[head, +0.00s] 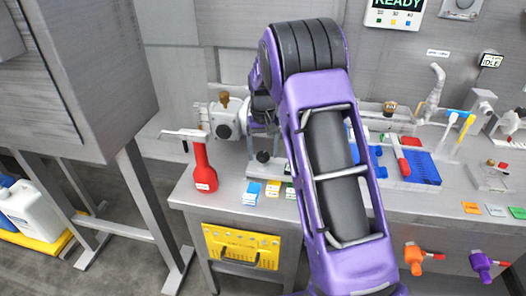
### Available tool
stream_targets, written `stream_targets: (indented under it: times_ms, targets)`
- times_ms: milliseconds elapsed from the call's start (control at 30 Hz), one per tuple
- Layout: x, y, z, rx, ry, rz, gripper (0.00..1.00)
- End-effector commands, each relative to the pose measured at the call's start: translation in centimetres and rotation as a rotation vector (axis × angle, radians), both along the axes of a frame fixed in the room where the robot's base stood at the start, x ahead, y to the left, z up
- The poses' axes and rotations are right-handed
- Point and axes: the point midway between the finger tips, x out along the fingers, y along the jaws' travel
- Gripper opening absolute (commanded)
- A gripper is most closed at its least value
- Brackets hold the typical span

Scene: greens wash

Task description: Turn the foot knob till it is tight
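A small black knob (263,156) shows low on the bench, at the foot of a grey metal fixture (228,117); I take it to be the foot knob. How tight it is cannot be seen. My purple arm reaches up and over, then down behind itself toward the fixture. My gripper is around the dark wrist end (262,118), just above the knob. Its fingers are small and mostly hidden by the arm, so I cannot tell whether they are open or touch the knob.
A red bottle (202,168) stands left of the fixture on the grey bench (225,190). Blue and yellow packets (252,192) lie in front. A blue tray (423,168) and red-handled tool (401,158) lie to the right. Orange and purple valves (414,258) stick out at front right.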

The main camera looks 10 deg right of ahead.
Motion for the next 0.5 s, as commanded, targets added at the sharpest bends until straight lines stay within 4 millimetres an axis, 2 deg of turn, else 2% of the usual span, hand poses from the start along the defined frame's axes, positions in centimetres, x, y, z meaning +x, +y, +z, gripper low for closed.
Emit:
stream_targets:
  times_ms: [333,500]
  targets:
    - [0.0,0.0,0.4,0.000,-0.001,-0.001,0.80]
    - [0.1,0.0,3.0,0.001,-0.005,0.000,0.80]
